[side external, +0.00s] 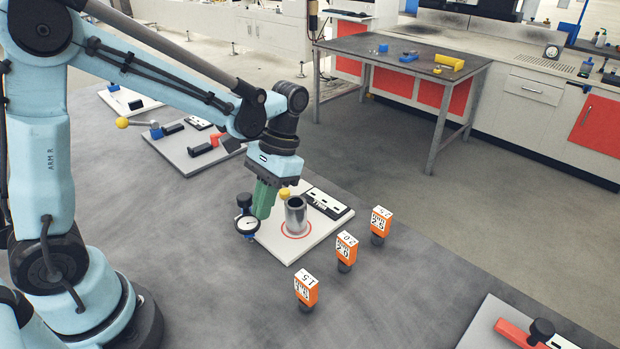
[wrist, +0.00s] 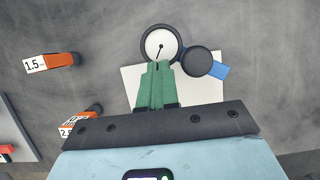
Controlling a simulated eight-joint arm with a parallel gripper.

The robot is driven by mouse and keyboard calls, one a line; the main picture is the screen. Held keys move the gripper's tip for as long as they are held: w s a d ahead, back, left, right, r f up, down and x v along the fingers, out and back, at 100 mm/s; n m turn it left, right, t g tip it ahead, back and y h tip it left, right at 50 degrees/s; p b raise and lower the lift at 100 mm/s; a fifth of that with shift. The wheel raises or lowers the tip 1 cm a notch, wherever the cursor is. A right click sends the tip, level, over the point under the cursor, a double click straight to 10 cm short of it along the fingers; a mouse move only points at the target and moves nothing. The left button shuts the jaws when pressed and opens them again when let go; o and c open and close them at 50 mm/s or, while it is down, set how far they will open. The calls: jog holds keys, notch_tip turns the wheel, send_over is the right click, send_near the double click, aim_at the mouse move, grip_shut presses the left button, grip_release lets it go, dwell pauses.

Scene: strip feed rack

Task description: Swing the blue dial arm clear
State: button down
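The dial gauge (side external: 247,224) has a round white face and stands at the left edge of a white plate (side external: 290,248). A black knob (side external: 244,200) rises beside it. In the wrist view the dial face (wrist: 160,45) lies just beyond my fingertips, with the black knob (wrist: 197,61) to its right. A short piece of the blue arm (wrist: 219,71) shows past the knob; the rest is hidden. My gripper (side external: 262,216) has green fingers, which point down close to the dial. In the wrist view the fingers (wrist: 157,64) are together, with nothing seen between them.
A metal cylinder (side external: 296,217) stands in a red ring on the plate, right of my gripper. A yellow ball (side external: 284,194) shows close behind the fingers. Orange numbered blocks (side external: 306,288) stand in a row to the right.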

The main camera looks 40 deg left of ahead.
jog(key=shift+s+a+m+y, duration=0.1)
jog(key=shift+s+m+y, duration=0.4)
jog(key=shift+s+m, duration=0.5)
jog(key=shift+s+a+m+y, duration=0.1)
jog(key=shift+m+y, duration=0.15)
jog(key=shift+m, duration=0.55)
jog(key=shift+s+a+m+y, duration=0.1)
jog(key=shift+m+y, duration=0.15)
jog(key=shift+m, duration=0.55)
jog(key=shift+t, duration=0.3)
jog(key=shift+w, duration=0.15)
